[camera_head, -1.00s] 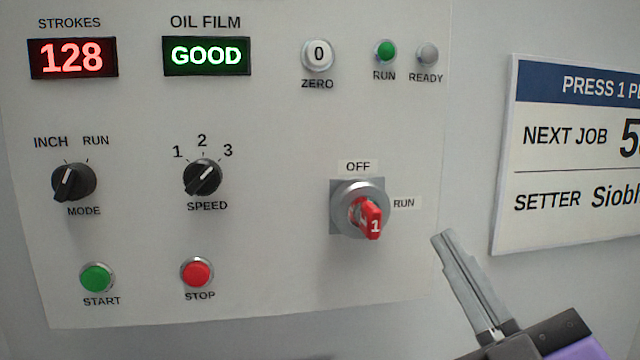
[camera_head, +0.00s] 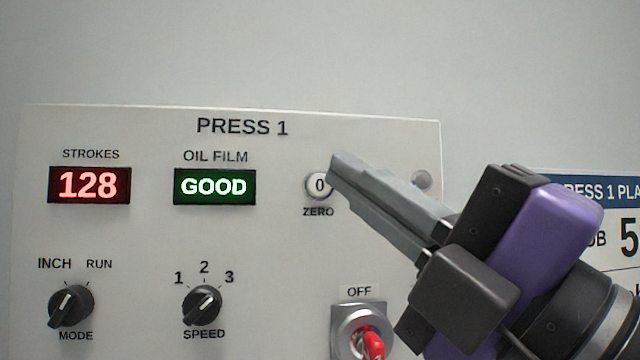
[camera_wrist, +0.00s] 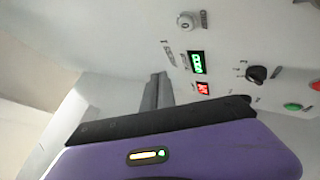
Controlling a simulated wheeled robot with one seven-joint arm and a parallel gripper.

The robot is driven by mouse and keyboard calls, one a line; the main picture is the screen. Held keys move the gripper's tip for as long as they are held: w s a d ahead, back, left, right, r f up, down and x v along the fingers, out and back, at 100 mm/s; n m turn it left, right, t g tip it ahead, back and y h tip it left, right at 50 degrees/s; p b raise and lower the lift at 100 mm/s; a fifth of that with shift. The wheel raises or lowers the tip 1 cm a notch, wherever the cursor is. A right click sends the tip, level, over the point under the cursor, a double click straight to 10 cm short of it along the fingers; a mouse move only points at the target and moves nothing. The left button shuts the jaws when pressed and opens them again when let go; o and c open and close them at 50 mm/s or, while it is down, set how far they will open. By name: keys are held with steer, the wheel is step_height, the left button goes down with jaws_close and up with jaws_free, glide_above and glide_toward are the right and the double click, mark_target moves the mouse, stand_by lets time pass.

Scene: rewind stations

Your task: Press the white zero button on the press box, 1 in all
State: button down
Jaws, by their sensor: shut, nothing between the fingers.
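The press box (camera_head: 150,240) has a white zero button (camera_head: 317,186) marked 0, to the right of the green GOOD display. The button also shows in the wrist view (camera_wrist: 187,20), near the top. My gripper (camera_head: 338,164) is shut and empty, reaching in from the lower right. In the head view its fingertips overlap the button's right edge. In the wrist view the fingertips (camera_wrist: 158,78) appear apart from the button, with no contact visible.
The mode knob (camera_head: 70,306) and speed knob (camera_head: 202,305) sit lower left. A sign (camera_head: 625,215) hangs right. The wall above is clear.

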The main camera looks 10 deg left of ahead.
mark_target(319, 185)
steer(key=shift+w, duration=0.15)
steer(key=w+a, duration=0.2)
steer(key=w, duration=0.6)
steer(key=shift+a, duration=0.25)
steer(key=shift+w+b, duration=0.2)
steer(key=shift+b, duration=0.2)
stand_by(1.6)
steer(key=shift+w+a, duration=0.1)
steer(key=shift+w, duration=0.2)
steer(key=shift+w+a+b, duration=0.1)
steer(key=shift+w+b, duration=0.2)
steer(key=shift+w, duration=0.1)
stand_by(0.6)
steer(key=shift+s, duration=0.15)
steer(key=shift+s+d, duration=0.25)
steer(key=shift+s, duration=0.4)
